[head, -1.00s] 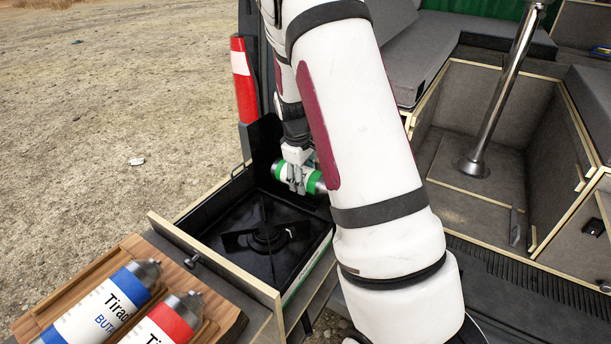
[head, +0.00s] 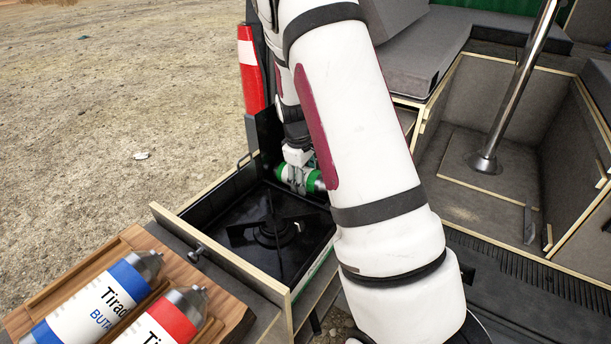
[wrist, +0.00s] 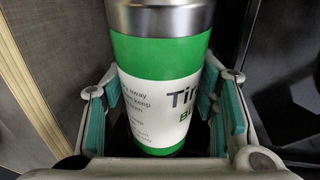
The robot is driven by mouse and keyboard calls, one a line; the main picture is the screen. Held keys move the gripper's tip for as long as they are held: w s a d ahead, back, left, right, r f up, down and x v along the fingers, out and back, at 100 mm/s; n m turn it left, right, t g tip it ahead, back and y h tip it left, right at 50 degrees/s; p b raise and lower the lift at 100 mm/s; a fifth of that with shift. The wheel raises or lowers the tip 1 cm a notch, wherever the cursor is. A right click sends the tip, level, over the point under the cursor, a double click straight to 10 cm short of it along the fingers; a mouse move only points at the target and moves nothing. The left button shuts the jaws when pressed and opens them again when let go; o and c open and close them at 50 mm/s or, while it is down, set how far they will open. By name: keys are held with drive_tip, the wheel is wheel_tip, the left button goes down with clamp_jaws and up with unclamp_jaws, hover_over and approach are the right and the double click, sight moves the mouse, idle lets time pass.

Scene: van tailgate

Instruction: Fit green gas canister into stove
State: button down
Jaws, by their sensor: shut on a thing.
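The green gas canister (wrist: 155,55) has a white label and a silver end. My gripper (head: 299,183) is shut on it around its label, with teal pads on both sides in the wrist view (wrist: 158,110). In the head view the canister (head: 317,181) lies roughly level at the far end of the black stove (head: 235,222), behind the burner. My arm hides its right end. I cannot tell whether it rests in the stove or is held just above it. The stove sits in a wooden drawer.
A blue-banded canister (head: 95,303) and a red-banded canister (head: 172,318) lie on a wooden rack (head: 30,306) at the front left. A red and white post (head: 250,70) stands behind the stove. A metal table leg (head: 515,90) and van compartments are at the right.

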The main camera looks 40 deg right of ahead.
drive_tip(key=shift+w+a+f+b, duration=0.15)
drive_tip(key=shift+f+b, duration=0.25)
drive_tip(key=shift+f, duration=0.35)
drive_tip(key=shift+w+a+f+b, duration=0.15)
drive_tip(key=shift+f+b, duration=0.2)
drive_tip(key=shift+f, duration=0.4)
drive_tip(key=shift+s+f, duration=0.1)
drive_tip(key=shift+f, duration=0.65)
drive_tip(key=c, duration=0.6)
unclamp_jaws()
drive_tip(key=shift+f, duration=0.1)
drive_tip(key=shift+r, duration=0.3)
drive_tip(key=shift+r, duration=0.25)
drive_tip(key=r, duration=0.3)
drive_tip(key=a+r, duration=0.1)
drive_tip(key=r, duration=0.3)
drive_tip(key=a+r, duration=0.1)
drive_tip(key=r, duration=0.3)
drive_tip(key=shift+s+r, duration=0.1)
drive_tip(key=shift+s, duration=0.25)
